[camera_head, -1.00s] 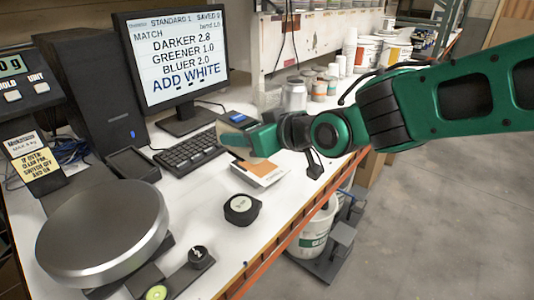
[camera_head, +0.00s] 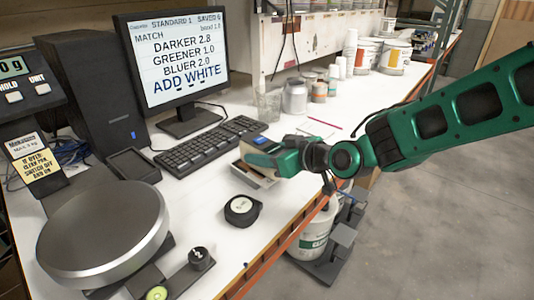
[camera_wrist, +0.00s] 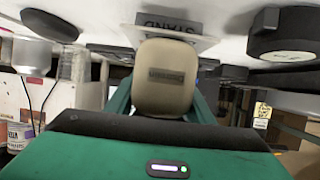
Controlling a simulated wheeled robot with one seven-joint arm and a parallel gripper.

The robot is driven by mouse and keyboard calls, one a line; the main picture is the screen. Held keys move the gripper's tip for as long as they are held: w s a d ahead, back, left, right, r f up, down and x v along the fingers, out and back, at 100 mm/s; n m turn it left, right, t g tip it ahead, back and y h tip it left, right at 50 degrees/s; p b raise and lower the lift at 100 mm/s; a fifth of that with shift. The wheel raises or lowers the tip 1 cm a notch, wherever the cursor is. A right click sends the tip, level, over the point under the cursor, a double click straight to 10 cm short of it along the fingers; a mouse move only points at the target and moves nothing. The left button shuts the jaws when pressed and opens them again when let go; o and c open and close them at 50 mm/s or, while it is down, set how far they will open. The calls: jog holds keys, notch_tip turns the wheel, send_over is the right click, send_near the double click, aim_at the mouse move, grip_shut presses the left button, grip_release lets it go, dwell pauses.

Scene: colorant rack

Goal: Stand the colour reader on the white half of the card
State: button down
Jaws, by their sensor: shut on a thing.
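My gripper (camera_head: 272,157) is shut on the colour reader (camera_head: 252,154), a beige body with a blue patch on top. In the wrist view the reader's beige body (camera_wrist: 165,75) sits between my green fingers. A pale card (camera_wrist: 208,42) with a dark lettered patch lies just beyond the reader in the wrist view. In the head view the pale item below the reader (camera_head: 240,172) is mostly covered by the reader and gripper. I cannot tell whether the reader touches it, or which half it is over.
A round black puck (camera_head: 242,210) lies nearer the front edge. A keyboard (camera_head: 210,145) and monitor (camera_head: 178,60) stand behind, a scale pan (camera_head: 105,235) at left. A metal can (camera_head: 295,97) and tubs stand at the back. The bench's orange edge (camera_head: 290,232) is close on the right.

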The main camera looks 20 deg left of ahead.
jog(key=c, duration=0.8)
grip_release()
jog(key=shift+c, duration=0.2)
jog(key=v, duration=1.2)
jog(key=shift+s, duration=0.1)
